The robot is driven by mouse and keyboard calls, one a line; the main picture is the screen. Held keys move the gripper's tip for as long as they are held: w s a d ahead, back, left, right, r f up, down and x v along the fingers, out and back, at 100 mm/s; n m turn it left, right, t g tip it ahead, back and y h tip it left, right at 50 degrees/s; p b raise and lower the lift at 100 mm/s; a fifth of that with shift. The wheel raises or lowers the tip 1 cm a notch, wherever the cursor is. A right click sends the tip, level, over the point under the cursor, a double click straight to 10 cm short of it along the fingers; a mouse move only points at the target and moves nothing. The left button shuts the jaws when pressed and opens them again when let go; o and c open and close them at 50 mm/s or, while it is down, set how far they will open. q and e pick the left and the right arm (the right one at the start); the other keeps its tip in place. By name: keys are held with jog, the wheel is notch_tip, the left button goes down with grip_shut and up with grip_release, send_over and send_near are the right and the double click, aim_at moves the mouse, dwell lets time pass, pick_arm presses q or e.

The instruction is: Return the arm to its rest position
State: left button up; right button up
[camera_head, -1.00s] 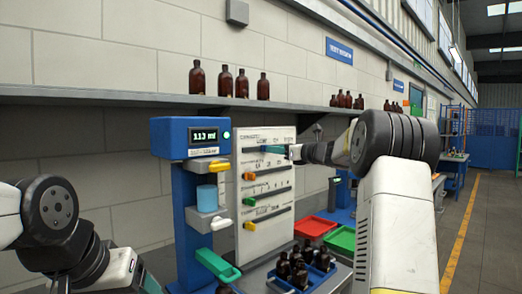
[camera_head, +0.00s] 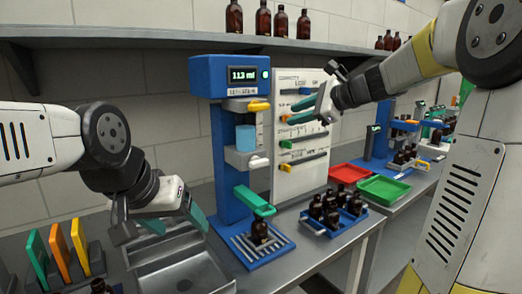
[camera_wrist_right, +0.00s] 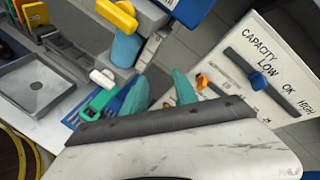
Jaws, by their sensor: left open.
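My right gripper (camera_head: 302,110) is open and empty in front of the white capacity panel (camera_head: 301,172); its teal fingers also show apart in the right wrist view (camera_wrist_right: 160,92). The right arm reaches in from the right edge of the head view. The panel's blue slider knob (camera_wrist_right: 258,81) is clear of the fingers in the wrist view. My left gripper (camera_head: 165,222) is open and empty at the left, over the bench by the metal tray.
An amber bottle (camera_head: 260,231) stands at the dispenser's base. A blue crate (camera_head: 333,218) holds several amber bottles. Red (camera_head: 348,173) and green (camera_head: 382,189) trays lie behind it. A metal tray (camera_head: 185,272) and coloured plates (camera_head: 60,252) are at lower left. A shelf (camera_head: 130,38) runs above.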

jog(key=s+f+n+g+h, duration=0.1)
jog(key=s+f+n+h, duration=0.1)
jog(key=s+f+n, duration=0.3)
jog(key=s+d+f+n+g+h, duration=0.1)
jog(key=s+f+n, duration=0.4)
jog(key=s, duration=0.8)
jog(key=s+d+f+n+g+h, duration=0.1)
jog(key=s+f+n+h, duration=0.3)
jog(key=s+n, duration=0.4)
jog(key=shift+s+f+n, duration=0.4)
jog(key=shift+s+f, duration=0.4)
jog(key=shift+s, duration=0.25)
